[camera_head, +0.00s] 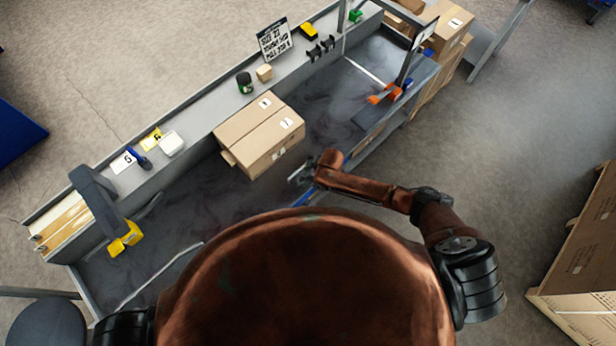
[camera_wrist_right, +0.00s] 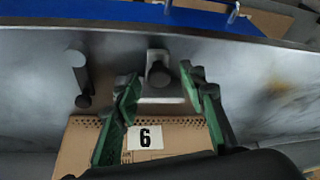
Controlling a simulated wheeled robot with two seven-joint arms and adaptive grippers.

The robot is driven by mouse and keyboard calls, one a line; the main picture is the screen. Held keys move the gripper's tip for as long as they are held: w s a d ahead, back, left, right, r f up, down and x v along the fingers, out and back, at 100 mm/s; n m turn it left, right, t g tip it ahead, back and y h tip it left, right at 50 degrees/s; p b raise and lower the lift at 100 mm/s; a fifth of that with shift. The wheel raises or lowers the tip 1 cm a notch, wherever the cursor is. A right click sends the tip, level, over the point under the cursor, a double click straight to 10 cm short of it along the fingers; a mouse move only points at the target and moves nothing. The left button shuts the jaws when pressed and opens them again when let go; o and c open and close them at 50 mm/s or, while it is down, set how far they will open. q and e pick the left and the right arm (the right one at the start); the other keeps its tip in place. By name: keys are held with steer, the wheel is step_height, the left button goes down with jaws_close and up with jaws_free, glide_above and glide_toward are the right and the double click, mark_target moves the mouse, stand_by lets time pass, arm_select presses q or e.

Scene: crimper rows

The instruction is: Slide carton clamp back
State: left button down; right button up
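A closed brown carton (camera_head: 250,140) sits on the dark bench top, against the raised grey back ledge. My right gripper (camera_head: 298,176) is low over the bench, just right of and in front of the carton. In the right wrist view its green-padded fingers (camera_wrist_right: 168,90) are apart, with nothing held between them. A dark round knob on a pale bracket (camera_wrist_right: 158,76) shows between and beyond the fingertips; I cannot tell whether it belongs to the carton clamp. A carton face with a "6" label (camera_wrist_right: 144,137) shows below it. My left gripper is out of view.
The back ledge carries a small white box (camera_head: 171,143), a green-and-black cup (camera_head: 244,83), a small tan block (camera_head: 264,73) and a sign (camera_head: 274,40). A yellow-ended dark fixture (camera_head: 125,238) stands at left. An orange device (camera_head: 386,93) is at right. Bare bench lies left of the carton.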

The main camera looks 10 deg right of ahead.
steer(key=v, duration=1.1)
steer(key=shift+d+r, duration=0.2)
steer(key=shift+r, duration=0.15)
steer(key=shift+f, duration=0.1)
steer(key=w+d+f+m+t+b, duration=0.1)
steer(key=d+f+m, duration=0.1)
steer(key=d+f, duration=0.35)
steer(key=w+d+f+m+t, duration=0.1)
steer(key=d+f+m, duration=0.15)
steer(key=f, duration=0.55)
steer(key=s+d+f+m+h, duration=0.2)
steer(key=s+d+f, duration=0.7)
steer(key=f, duration=0.4)
steer(key=s+d+f+m+g+h+b, duration=0.1)
steer(key=s+d+f, duration=0.1)
steer(key=s+f, duration=0.45)
steer(key=s+d+f+m, duration=0.1)
steer(key=s+d+f, duration=0.2)
steer(key=s, duration=0.6)
steer(key=s+f+g, duration=0.1)
steer(key=s+f, duration=0.2)
steer(key=s, duration=0.9)
steer(key=s+f+m+g, duration=0.1)
steer(key=s+f, duration=0.2)
steer(key=s, duration=0.9)
steer(key=shift+a+f+h+b, duration=0.3)
steer(key=shift+f+h+b, duration=0.05)
steer(key=shift+h+b, duration=0.05)
steer(key=shift+w, duration=0.1)
